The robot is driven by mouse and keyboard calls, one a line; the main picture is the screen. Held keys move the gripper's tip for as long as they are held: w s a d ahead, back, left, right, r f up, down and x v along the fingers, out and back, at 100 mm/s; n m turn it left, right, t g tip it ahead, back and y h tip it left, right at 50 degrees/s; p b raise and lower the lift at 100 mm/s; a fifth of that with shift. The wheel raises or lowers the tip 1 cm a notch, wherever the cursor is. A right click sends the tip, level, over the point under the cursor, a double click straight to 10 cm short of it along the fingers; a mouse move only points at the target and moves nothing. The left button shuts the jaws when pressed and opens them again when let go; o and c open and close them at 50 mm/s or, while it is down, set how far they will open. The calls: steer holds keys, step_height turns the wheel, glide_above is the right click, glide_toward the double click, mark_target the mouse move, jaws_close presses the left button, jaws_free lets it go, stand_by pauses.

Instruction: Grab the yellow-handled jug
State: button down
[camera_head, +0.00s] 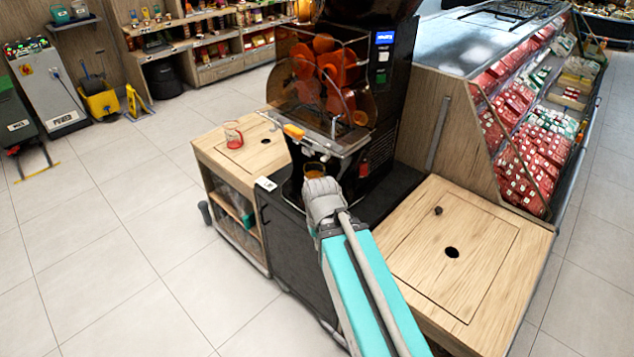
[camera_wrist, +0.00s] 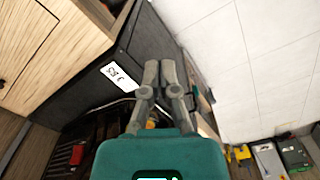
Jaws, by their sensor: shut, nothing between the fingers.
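A jug-like container (camera_head: 314,169) with a brownish-orange inside stands under the juicer's spout, just beyond my gripper in the head view. My wrist hides its lower part, and I cannot make out a yellow handle on it. A clear jug with a red rim and handle (camera_head: 232,135) stands on the left wooden counter, apart from my gripper. My gripper (camera_wrist: 160,66) has its two grey fingers together with nothing between them in the wrist view. A small yellow-orange patch (camera_wrist: 151,125) shows behind the finger bases; I cannot tell what it belongs to.
The black orange juicer (camera_head: 345,75) stands on a dark cabinet (camera_head: 290,240). A wooden counter (camera_head: 480,235) with a hole is to the right, and a smaller wooden counter (camera_head: 208,150) to the left. A chilled display (camera_head: 520,120) is behind right. The tiled floor (camera_head: 120,230) at left is clear.

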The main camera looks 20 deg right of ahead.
steer(key=c, duration=1.1)
jaws_free()
steer(key=shift+o, duration=0.8)
steer(key=shift+w+f, duration=0.2)
steer(key=w+d+f+m+t+h+b, duration=0.1)
steer(key=w+d+f+m+h+b, duration=0.1)
steer(key=w+m+h+b, duration=0.3)
steer(key=w+d+f+m+t+h+b, duration=0.1)
steer(key=w+f+m+t+h+b, duration=0.15)
steer(key=w, duration=0.45)
steer(key=w+a+r+m+t+h+b, duration=0.2)
steer(key=w+b, duration=0.4)
steer(key=w, duration=0.4)
steer(key=shift+w+a+r+m+t+h+b, duration=0.15)
steer(key=shift+w+a+m+t+h+b, duration=0.2)
steer(key=shift+m+t+h, duration=0.6)
steer(key=shift+s, duration=0.1)
steer(key=b+x, duration=0.3)
steer(key=x, duration=0.5)
steer(key=shift+s, duration=0.1)
steer(key=shift+d, duration=0.3)
